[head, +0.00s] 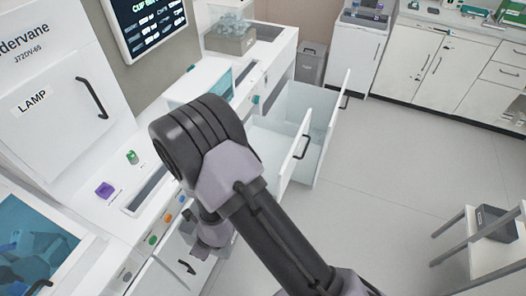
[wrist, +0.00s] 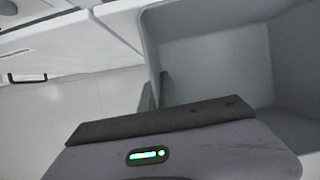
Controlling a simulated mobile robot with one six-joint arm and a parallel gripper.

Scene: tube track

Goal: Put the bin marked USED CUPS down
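In the wrist view a grey open bin (wrist: 215,60) fills the upper right, and I look into its empty-looking inside. No marking on it shows, so I cannot read whether it says USED CUPS. My gripper (wrist: 156,90) has its two narrow fingers on either side of the bin's near left wall and appears shut on that wall. In the head view my gripper (head: 208,238) hangs low beside the white machine front, and my arm hides most of the bin. What lies under the bin is hidden.
White drawers (head: 300,140) stand pulled out right of my arm. A dark grey bin (head: 312,64) stands on the floor at the back. A grey stand (head: 466,245) at the right holds a dark box (head: 497,223). The floor (head: 390,190) between is clear.

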